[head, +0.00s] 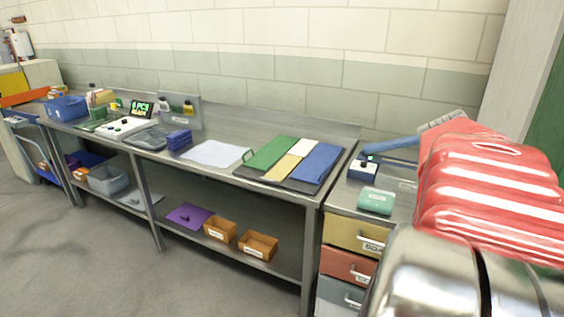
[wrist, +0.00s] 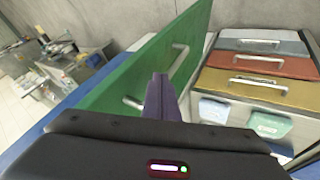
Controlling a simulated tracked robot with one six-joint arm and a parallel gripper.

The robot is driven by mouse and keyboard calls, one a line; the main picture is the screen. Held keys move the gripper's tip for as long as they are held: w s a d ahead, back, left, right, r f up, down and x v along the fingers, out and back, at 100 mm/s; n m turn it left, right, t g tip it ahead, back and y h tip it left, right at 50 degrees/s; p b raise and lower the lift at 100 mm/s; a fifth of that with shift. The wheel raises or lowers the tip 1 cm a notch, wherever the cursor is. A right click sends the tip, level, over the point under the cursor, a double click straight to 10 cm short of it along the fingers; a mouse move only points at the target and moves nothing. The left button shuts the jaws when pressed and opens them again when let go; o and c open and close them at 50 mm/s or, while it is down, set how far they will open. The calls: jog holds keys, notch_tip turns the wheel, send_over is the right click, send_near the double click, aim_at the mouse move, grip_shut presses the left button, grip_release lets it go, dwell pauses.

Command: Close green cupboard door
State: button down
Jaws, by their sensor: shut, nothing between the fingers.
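The green cupboard door (wrist: 110,88) is a flat panel crossing the middle of the wrist view at a slant, with two silver handles (wrist: 180,60) on it. My gripper (wrist: 160,82) has its dark fingers together, empty, in front of the door and between the two handles. I cannot tell whether the fingertips touch the panel. The fingers and the gripper body hide part of the door. In the head view a green surface (head: 553,130) shows at the far right edge; I cannot tell whether it is this door. My gripper is not visible there.
A drawer unit (wrist: 235,108) with blue-grey, red and yellow drawers stands right of the door in the wrist view. A long metal workbench (head: 285,205) holding mats, tools and bins runs along the wall. Open grey floor (head: 90,250) lies in front of it.

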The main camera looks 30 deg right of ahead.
jog(key=s, duration=0.1)
jog(key=s+d, duration=0.1)
jog(key=s, duration=0.1)
jog(key=shift+s+d+r, duration=0.1)
jog(key=shift+s, duration=0.15)
dwell(0.4)
jog(key=shift+s+d, duration=0.1)
jog(key=shift+s, duration=0.05)
